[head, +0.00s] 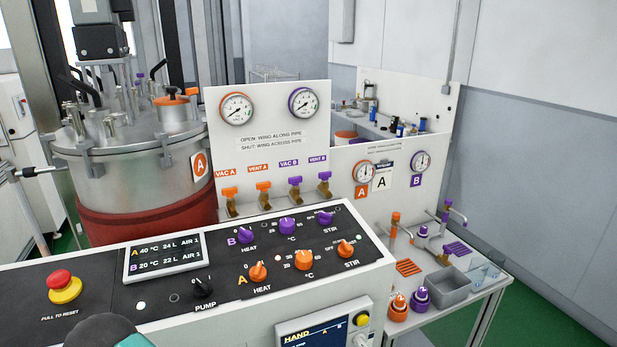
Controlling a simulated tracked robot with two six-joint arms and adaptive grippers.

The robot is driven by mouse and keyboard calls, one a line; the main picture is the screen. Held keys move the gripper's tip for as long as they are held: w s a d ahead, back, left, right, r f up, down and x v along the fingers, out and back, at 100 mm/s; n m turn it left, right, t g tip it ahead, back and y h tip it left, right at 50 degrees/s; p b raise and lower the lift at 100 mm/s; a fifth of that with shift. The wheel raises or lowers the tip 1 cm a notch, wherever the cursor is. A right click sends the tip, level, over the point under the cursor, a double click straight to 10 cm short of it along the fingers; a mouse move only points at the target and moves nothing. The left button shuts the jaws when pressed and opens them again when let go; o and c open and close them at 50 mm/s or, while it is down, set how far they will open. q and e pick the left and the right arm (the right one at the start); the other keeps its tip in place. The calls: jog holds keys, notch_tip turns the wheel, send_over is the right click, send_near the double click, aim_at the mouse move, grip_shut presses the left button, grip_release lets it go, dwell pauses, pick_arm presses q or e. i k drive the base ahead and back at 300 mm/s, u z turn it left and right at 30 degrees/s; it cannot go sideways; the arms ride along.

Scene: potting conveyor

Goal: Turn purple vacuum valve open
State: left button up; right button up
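The purple vacuum valve (295,184), under the label VAC B, is third from the left in a row of small brass valves on the white panel. Its purple wing looks to lie sideways, across the brass body. The purple VENT B valve (324,177) is just right of it. The orange VENT A valve (264,188) and VAC A valve (230,193) are to its left. A sign (271,140) above reads open with wing along pipe, shut with wing across pipe. Neither of my grippers is in view. A dark rounded part of mine with a teal edge shows at the bottom left.
A black control console (230,290) with orange and purple knobs stands in front of the valves. A red stop button (63,285) is at its left. Two gauges (303,101) sit above the valves. A steel vessel (125,170) stands left, a side table (455,300) right.

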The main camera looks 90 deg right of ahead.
aim_at(295, 181)
jog(key=u, duration=1)
jog(key=i, duration=0.1)
jog(key=z, duration=2.55)
jog(key=k, duration=0.5)
jog(key=u, duration=5.7)
jog(key=k, duration=0.55)
jog(key=z, duration=5.75)
